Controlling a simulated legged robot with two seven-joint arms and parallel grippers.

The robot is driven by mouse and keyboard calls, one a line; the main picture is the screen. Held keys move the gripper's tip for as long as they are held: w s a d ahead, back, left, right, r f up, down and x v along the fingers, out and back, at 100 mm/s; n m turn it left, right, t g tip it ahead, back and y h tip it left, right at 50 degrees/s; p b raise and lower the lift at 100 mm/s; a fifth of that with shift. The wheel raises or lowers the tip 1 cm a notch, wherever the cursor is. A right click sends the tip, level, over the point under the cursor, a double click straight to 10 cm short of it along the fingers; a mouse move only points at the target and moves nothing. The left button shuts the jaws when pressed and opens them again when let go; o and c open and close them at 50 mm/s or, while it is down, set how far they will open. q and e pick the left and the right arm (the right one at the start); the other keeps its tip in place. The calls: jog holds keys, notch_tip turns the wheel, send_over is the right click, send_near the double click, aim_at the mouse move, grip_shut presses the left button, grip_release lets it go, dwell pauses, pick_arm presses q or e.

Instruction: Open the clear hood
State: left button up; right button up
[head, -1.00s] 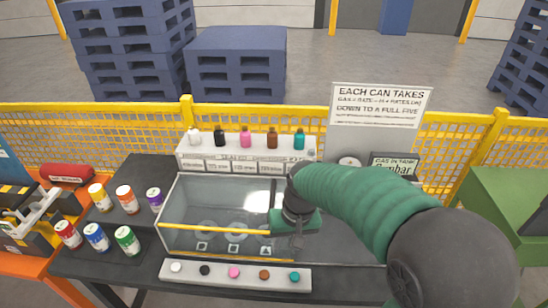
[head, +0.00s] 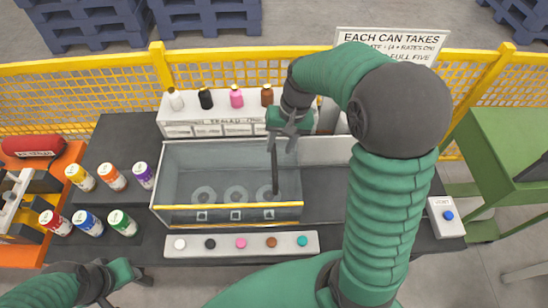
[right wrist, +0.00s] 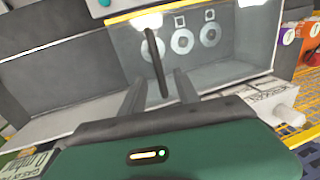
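The clear hood (head: 180,165) is the see-through box with a yellow front edge on the dark bench, with round fixtures visible inside. I cannot tell how far its lid is raised. My right gripper (head: 285,143) is above its back right part, fingers pointing down. A dark upright bar (head: 275,172) runs below it. In the right wrist view the bar (right wrist: 156,62) stands between my spread fingers (right wrist: 160,85), with gaps on both sides. My left gripper (head: 130,274) is low at the left, clear of the hood; its finger opening is unclear.
Paint-like cans (head: 87,222) stand left of the hood. A row of coloured buttons (head: 240,244) lies in front, and a white rack with small bottles (head: 205,98) behind. A yellow mesh fence (head: 90,95) borders the back. A button box (head: 447,216) sits at the right.

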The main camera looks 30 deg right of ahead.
aim_at(275, 161)
jog(key=f, duration=0.5)
jog(key=w+f, duration=0.1)
jog(key=f, duration=0.1)
jog(key=shift+f, duration=0.6)
jog(key=shift+a, duration=0.3)
jog(key=shift+w+a, duration=0.1)
jog(key=shift+a, duration=0.1)
jog(key=c, duration=0.4)
jog(key=shift+d+r, duration=0.1)
jog(key=shift+d, duration=0.1)
grip_shut()
jog(key=shift+d, duration=0.2)
jog(key=shift+a, duration=0.15)
jog(key=shift+r, duration=0.1)
